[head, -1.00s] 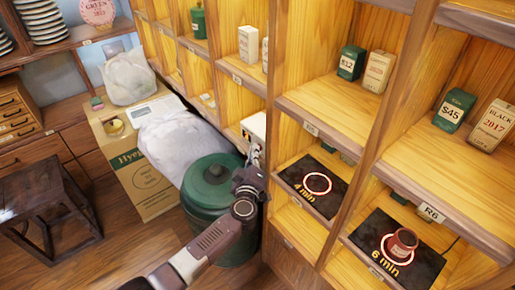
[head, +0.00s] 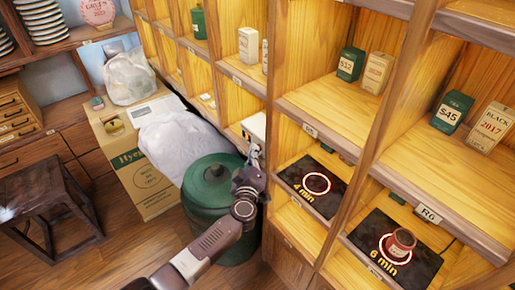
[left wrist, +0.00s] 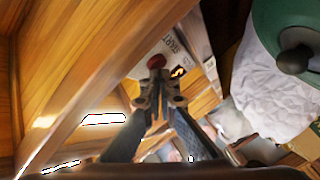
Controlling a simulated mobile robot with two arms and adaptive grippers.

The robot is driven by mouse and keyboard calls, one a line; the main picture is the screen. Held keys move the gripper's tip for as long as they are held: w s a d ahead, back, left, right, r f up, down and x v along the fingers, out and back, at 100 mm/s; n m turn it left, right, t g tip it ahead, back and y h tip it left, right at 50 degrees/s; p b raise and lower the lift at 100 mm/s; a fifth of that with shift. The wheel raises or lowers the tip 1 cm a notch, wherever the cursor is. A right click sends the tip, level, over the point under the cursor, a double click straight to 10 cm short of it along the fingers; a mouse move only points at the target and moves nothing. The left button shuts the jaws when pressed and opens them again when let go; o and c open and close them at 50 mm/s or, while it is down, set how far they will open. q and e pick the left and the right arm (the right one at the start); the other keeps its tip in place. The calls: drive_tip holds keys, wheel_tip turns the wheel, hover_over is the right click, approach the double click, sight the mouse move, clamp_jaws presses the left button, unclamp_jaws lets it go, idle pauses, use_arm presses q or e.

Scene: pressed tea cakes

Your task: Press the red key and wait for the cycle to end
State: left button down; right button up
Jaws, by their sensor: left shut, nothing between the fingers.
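The red key (left wrist: 156,61) is a small round button on a pale device (left wrist: 153,73) lettered "START" in the left wrist view. A small orange-lit display (left wrist: 178,72) sits beside the key. In the head view the white device (head: 256,125) stands in a shelf compartment, partly behind the shelf edge and my gripper. My left gripper (head: 254,153) is shut and empty in front of it. In the left wrist view its fingertips (left wrist: 157,91) appear just below the red key; I cannot tell whether they touch it. My right gripper is not in view.
A green lidded bin (head: 212,180) stands close beside my left arm. A white sack (head: 180,138) lies behind it. To the right are shelves with tea boxes, a dark "4 min" mat (head: 333,202), and a "6 min" mat (head: 427,262) bearing a brown jar (head: 401,243).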

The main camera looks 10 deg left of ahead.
use_arm(q)
drive_tip(key=s+a+p, duration=0.3)
drive_tip(key=s, duration=0.1)
drive_tip(key=shift+s+a, duration=0.35)
drive_tip(key=shift+s, duration=0.05)
idle(0.6)
drive_tip(key=s+d+f+m+g+h, duration=0.1)
drive_tip(key=s+f+m+g, duration=0.2)
drive_tip(key=s+f, duration=0.65)
drive_tip(key=s+f+m+g+h, duration=0.2)
drive_tip(key=s+f+m, duration=0.35)
drive_tip(key=f, duration=0.75)
drive_tip(key=s+d+f+m+g+h, duration=0.1)
drive_tip(key=s+f+m+g, duration=0.15)
drive_tip(key=s+f, duration=0.8)
drive_tip(key=s+a+f+m+g, duration=0.1)
drive_tip(key=s+f, duration=0.3)
drive_tip(key=s, duration=0.6)
drive_tip(key=s+a+f+m+g+y, duration=0.1)
drive_tip(key=s+f+g, duration=0.3)
drive_tip(key=s, duration=0.7)
drive_tip(key=s+a+f+g, duration=0.3)
drive_tip(key=s+f, duration=0.2)
drive_tip(key=s, duration=0.5)
drive_tip(key=shift+s+m+y, duration=0.3)
drive_tip(key=shift+s+m, duration=0.1)
drive_tip(key=shift+g, duration=0.25)
